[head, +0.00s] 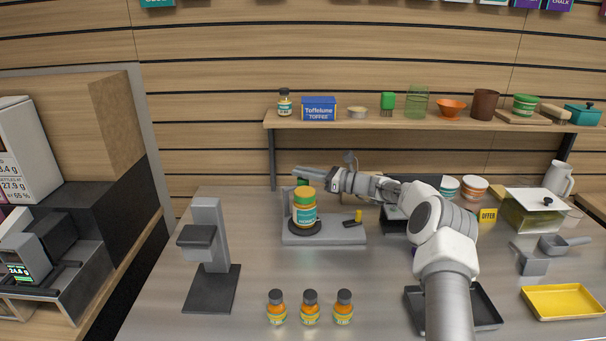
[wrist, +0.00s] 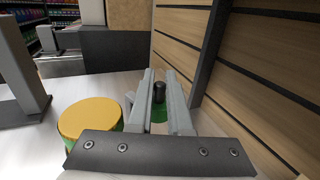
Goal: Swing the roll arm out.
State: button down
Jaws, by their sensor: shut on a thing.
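The labelling stand (head: 345,236) is a grey base in the middle of the counter, with a round dark turntable. A jar (head: 304,212) with an orange-yellow lid stands upright on the turntable; its lid (wrist: 90,118) shows at left in the wrist view. Behind the jar is the roll arm's green part (head: 303,182), with a black upright peg (wrist: 159,92) showing between my fingers. My gripper (head: 300,171) reaches in from the right, behind and above the jar, shut on the peg. The contact and the rest of the roll arm are largely hidden.
A grey press-like stand (head: 209,250) is left of the labelling stand. A slatted wall (wrist: 265,90) is close on the right in the wrist view. A shelf (head: 400,122) runs behind.

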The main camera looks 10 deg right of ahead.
jog(key=shift+r, duration=0.1)
dwell(0.3)
jog(key=c, duration=0.8)
grip_release()
jog(key=shift+c, duration=0.2)
jog(key=shift+d, duration=0.1)
jog(key=v, duration=1.7)
jog(key=shift+d, duration=0.2)
